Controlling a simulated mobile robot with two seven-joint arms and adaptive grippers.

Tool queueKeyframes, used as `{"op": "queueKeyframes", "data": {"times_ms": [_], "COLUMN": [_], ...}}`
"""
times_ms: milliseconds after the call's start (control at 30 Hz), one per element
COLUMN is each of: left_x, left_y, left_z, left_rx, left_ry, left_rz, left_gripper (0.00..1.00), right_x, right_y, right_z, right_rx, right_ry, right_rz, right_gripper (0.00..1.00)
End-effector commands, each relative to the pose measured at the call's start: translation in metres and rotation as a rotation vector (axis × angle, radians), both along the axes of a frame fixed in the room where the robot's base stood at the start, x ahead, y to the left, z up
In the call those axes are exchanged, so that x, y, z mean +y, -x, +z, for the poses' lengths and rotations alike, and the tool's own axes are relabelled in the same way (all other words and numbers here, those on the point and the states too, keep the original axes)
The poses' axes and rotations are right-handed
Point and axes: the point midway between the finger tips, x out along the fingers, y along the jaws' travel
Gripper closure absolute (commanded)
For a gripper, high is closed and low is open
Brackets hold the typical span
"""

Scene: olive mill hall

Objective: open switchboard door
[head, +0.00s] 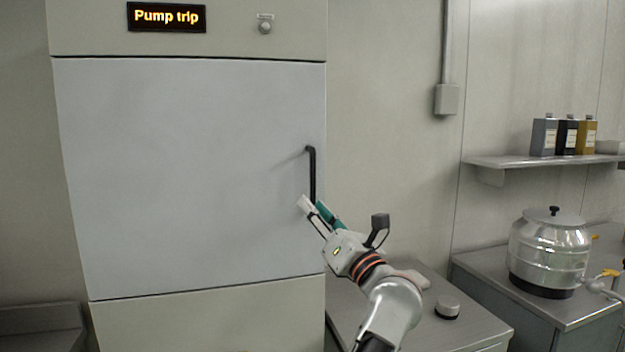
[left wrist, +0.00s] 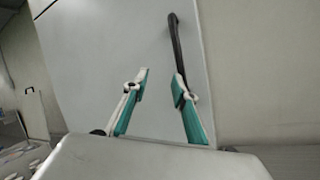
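The switchboard door (head: 190,170) is a large pale grey panel that sits flush in its cabinet and looks closed. Its black vertical bar handle (head: 313,170) is near the right edge. My left gripper (head: 314,206) is open at the handle's lower end. In the left wrist view, the door (left wrist: 115,50) lies beyond the two teal-and-white fingers (left wrist: 161,76). The handle (left wrist: 176,45) runs down to the right fingertip, which hides its lower end. Nothing shows gripped between the fingers, and I cannot tell whether one touches the handle. My right gripper is not in view.
A lit "Pump trip" sign (head: 166,17) and a key switch (head: 265,25) are above the door. A low counter (head: 470,325) with a round knob-like object (head: 447,308) stands right of the cabinet. Further right are a steel drum (head: 548,250) and a shelf (head: 530,161) with bottles.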

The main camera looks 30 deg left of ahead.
Motion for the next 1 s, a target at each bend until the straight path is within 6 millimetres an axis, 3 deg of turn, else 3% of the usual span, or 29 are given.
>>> {"op": "queueKeyframes", "data": {"times_ms": [33,100,300,467,800,1000], "left_x": [0.000,-0.001,-0.013,-0.007,0.037,0.051], "left_y": [-0.005,-0.013,-0.028,-0.035,-0.059,-0.067], "left_z": [0.018,0.027,0.041,0.043,0.044,0.042], "left_rx": [-0.062,-0.123,-0.208,-0.219,-0.217,-0.218], "left_ry": [0.110,0.250,0.477,0.513,0.507,0.509], "left_rz": [-0.028,-0.066,-0.142,-0.152,-0.151,-0.152], "left_gripper": [0.73,0.73,0.73,0.73,0.73,0.73], "right_x": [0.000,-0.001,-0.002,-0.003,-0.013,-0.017], "right_y": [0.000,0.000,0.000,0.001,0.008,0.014], "right_z": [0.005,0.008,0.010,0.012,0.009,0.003], "right_rx": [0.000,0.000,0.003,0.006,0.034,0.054], "right_ry": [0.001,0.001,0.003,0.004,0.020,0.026], "right_rz": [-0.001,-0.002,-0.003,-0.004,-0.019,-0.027], "right_gripper": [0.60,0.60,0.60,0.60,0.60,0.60]}}
